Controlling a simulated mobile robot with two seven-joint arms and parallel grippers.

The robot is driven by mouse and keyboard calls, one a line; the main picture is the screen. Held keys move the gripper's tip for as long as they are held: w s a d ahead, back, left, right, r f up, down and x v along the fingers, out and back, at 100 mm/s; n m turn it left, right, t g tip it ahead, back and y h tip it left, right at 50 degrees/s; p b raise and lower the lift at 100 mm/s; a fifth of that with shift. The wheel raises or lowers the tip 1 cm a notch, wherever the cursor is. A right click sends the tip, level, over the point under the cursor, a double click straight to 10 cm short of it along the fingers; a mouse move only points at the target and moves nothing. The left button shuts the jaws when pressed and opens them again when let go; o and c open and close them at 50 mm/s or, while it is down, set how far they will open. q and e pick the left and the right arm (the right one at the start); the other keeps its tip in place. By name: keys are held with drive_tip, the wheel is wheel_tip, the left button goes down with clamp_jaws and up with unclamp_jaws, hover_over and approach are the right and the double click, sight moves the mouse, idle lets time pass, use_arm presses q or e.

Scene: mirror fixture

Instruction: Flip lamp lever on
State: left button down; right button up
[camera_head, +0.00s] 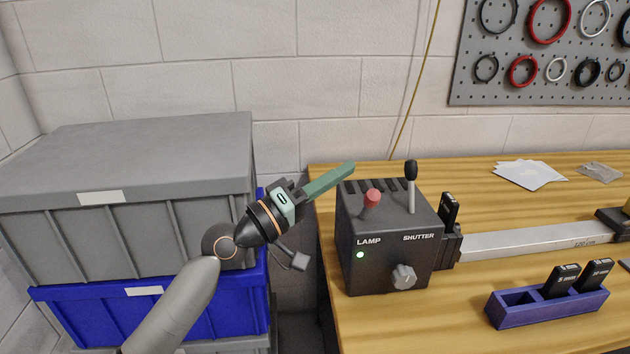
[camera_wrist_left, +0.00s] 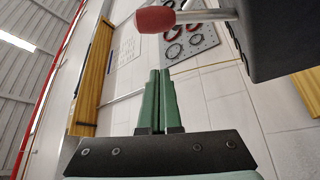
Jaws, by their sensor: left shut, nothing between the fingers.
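The black control box (camera_head: 390,235) stands at the left end of the wooden bench. Its lamp lever (camera_head: 371,196) has a red knob and looks short, perhaps tilted toward the camera. The shutter lever (camera_head: 411,172) has a black knob and stands nearly upright. My left gripper (camera_head: 350,167) is shut and empty, its green fingers above the box's back left, behind and left of the red knob, seemingly apart from it. In the left wrist view the red knob (camera_wrist_left: 155,19) shows beyond the fingertips (camera_wrist_left: 160,75). My right gripper is not in view.
A grey crate (camera_head: 190,150) on a blue crate (camera_head: 215,310) stands left of the bench. A metal rail (camera_head: 535,240) runs right from the box. A purple holder (camera_head: 548,306) with black pieces sits in front. A pegboard (camera_head: 550,90) with rings hangs behind.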

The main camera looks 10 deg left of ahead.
sight(368, 206)
use_arm(q)
drive_tip(key=shift+s+d+f+p, duration=0.3)
drive_tip(key=shift+s+d+f, duration=0.15)
drive_tip(key=shift+s+d, duration=0.15)
drive_tip(key=shift+s+d+f+p, duration=0.25)
drive_tip(key=shift+s+d+f, duration=0.25)
drive_tip(key=shift+d, duration=0.2)
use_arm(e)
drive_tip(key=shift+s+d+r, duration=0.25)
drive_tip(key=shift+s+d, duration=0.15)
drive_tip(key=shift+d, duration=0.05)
use_arm(q)
drive_tip(key=b, duration=0.1)
drive_tip(key=s+f+m+b, duration=0.1)
drive_tip(key=shift+d+h+b, duration=0.3)
drive_tip(key=shift+b, duration=0.1)
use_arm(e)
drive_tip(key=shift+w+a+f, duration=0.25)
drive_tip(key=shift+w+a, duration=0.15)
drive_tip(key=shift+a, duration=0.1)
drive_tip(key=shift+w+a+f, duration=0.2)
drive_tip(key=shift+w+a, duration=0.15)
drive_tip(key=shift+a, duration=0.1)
use_arm(q)
drive_tip(key=shift+r, duration=0.15)
